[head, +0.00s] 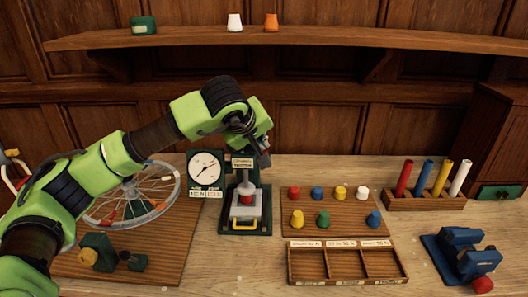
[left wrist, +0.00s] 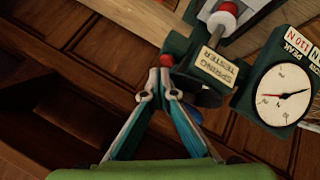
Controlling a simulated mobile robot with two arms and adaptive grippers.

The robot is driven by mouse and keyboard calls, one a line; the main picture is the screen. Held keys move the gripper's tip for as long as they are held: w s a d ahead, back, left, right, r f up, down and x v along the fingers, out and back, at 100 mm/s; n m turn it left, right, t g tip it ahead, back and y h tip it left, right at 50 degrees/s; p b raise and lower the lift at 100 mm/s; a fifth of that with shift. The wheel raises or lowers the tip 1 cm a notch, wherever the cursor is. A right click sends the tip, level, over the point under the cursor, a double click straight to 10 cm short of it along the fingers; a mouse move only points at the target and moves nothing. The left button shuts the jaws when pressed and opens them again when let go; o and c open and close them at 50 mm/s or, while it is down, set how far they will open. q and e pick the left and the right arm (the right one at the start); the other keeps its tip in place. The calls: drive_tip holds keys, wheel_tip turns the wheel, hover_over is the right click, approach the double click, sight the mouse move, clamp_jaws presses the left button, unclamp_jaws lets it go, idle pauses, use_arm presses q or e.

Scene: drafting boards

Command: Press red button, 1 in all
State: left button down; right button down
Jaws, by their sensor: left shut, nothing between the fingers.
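The dark green spring tester (head: 266,215) stands on the bench, with a round dial (head: 205,169) on its left. In the left wrist view its label (left wrist: 216,65) and the dial (left wrist: 284,94) show close up. My left gripper (head: 263,152) is shut and empty, over the top of the tester. In the left wrist view the fingertips (left wrist: 160,72) meet beside the tester's head. A small red button-like part (left wrist: 174,95) shows right at the fingers; I cannot tell whether they touch it.
A wooden board (head: 340,222) with several coloured knobs stands right of the tester, behind a divided tray (head: 290,265). A tube rack (head: 397,204) and a blue vise (head: 450,262) are farther right. A spoked wheel (head: 165,172) lies left. A shelf (head: 350,37) runs above.

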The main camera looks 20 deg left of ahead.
use_arm(q)
drive_tip(key=shift+r, duration=0.1)
drive_tip(key=shift+d+r+p, duration=0.1)
drive_tip(key=shift+r+p, duration=1.3)
drive_tip(key=shift+r, duration=1.2)
drive_tip(key=shift+f, duration=0.1)
